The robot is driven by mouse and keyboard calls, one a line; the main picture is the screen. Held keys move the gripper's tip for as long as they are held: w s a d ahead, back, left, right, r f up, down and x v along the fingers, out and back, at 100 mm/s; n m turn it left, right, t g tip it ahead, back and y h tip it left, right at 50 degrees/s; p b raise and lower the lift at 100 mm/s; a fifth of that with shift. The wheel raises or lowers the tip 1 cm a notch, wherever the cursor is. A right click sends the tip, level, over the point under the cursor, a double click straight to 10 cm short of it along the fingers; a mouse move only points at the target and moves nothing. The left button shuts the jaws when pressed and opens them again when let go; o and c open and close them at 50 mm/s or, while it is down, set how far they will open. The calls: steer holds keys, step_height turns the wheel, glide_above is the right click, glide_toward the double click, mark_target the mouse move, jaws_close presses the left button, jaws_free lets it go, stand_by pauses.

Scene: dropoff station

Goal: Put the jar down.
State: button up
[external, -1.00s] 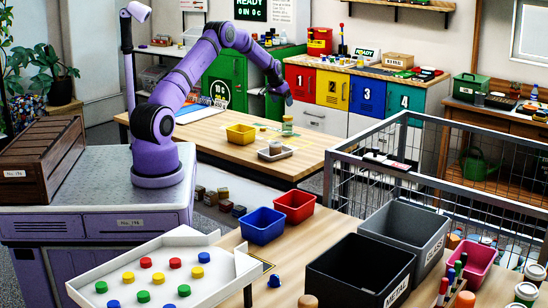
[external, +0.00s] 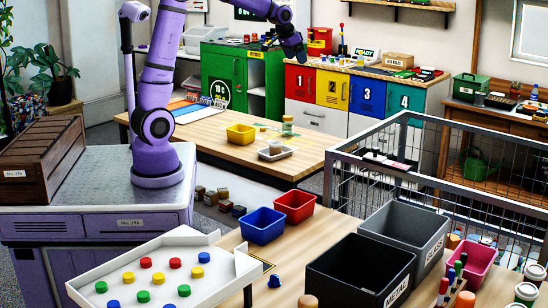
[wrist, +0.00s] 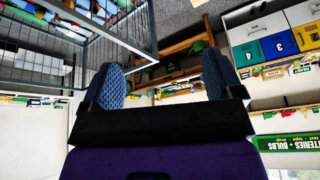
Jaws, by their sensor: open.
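A small jar (external: 287,125) with a tan lid stands upright on the far wooden table, near its back right part. My gripper (external: 301,52) is raised well above the jar and apart from it, in front of the numbered cabinets. In the wrist view, my gripper (wrist: 162,78) shows two blue textured fingers spread wide, with nothing between them. The jar does not show in the wrist view.
The far table (external: 215,148) also holds a yellow bin (external: 241,133) and a small tray (external: 277,153). A wire cage (external: 440,190) stands right of it. Nearer are a blue bin (external: 262,226), a red bin (external: 294,207) and a white sorting tray (external: 210,292).

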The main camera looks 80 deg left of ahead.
steer(key=s+d+r+m, duration=0.1)
steer(key=s+d+r, duration=0.2)
steer(key=s+d, duration=0.6)
steer(key=s+d+r+m, duration=0.1)
steer(key=s+d+r, duration=0.1)
steer(key=s+d, duration=0.6)
steer(key=s+d+f+m+h, duration=0.1)
steer(key=s+d+f, duration=0.1)
steer(key=s+d, duration=0.3)
steer(key=s+d+f+m+h, duration=0.1)
steer(key=s+d+f, duration=0.1)
steer(key=s+d, duration=0.3)
steer(key=s, duration=0.4)
steer(key=shift+s+d+f+t, duration=0.2)
steer(key=shift+s+f+t, duration=0.05)
steer(key=shift+s+t, duration=0.15)
